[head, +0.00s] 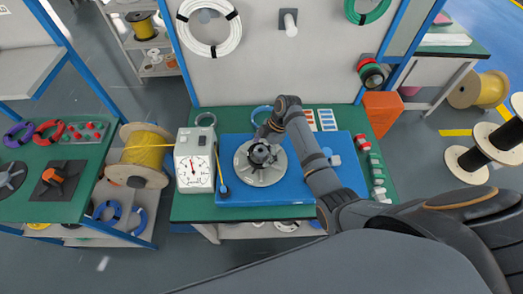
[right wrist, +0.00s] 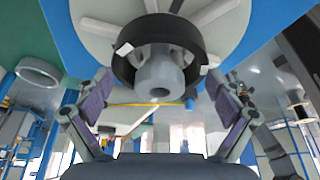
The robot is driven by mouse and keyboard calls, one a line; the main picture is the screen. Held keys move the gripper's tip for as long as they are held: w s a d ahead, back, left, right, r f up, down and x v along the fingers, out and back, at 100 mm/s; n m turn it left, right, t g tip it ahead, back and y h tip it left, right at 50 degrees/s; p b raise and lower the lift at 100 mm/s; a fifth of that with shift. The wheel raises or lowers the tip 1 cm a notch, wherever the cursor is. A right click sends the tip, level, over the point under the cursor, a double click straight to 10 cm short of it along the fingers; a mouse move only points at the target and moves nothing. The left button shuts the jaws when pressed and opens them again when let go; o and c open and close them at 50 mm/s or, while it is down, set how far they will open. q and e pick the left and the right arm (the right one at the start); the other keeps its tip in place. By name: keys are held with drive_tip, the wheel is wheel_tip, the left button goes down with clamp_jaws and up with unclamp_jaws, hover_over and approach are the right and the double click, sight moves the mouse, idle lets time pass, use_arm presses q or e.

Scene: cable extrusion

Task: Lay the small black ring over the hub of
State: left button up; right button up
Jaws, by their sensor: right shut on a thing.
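The small black ring (right wrist: 118,68) is between the fingertips of my right gripper (right wrist: 160,85). In the right wrist view the grey hub (right wrist: 160,72) shows through the ring's opening, and the ring appears to surround it. I cannot tell whether the ring touches the disc behind it. The hub belongs to a round grey spoked disc (head: 246,176) on the blue board. In the head view my right gripper (head: 262,150) is over the disc's middle and hides much of the ring and hub. My left gripper is not in view.
A white dial gauge box (head: 194,170) stands left of the disc, near a yellow cable spool (head: 145,153). The blue board (head: 290,197) has bare room at its front. A grey ring (head: 205,119) lies behind the box. An orange box (head: 381,113) is at the right.

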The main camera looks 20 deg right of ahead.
drive_tip(key=shift+f, duration=0.5)
idle(0.3)
drive_tip(key=o, duration=0.8)
wheel_tip(320, 180, up, 8)
drive_tip(key=p, duration=0.8)
drive_tip(key=shift+r, duration=0.15)
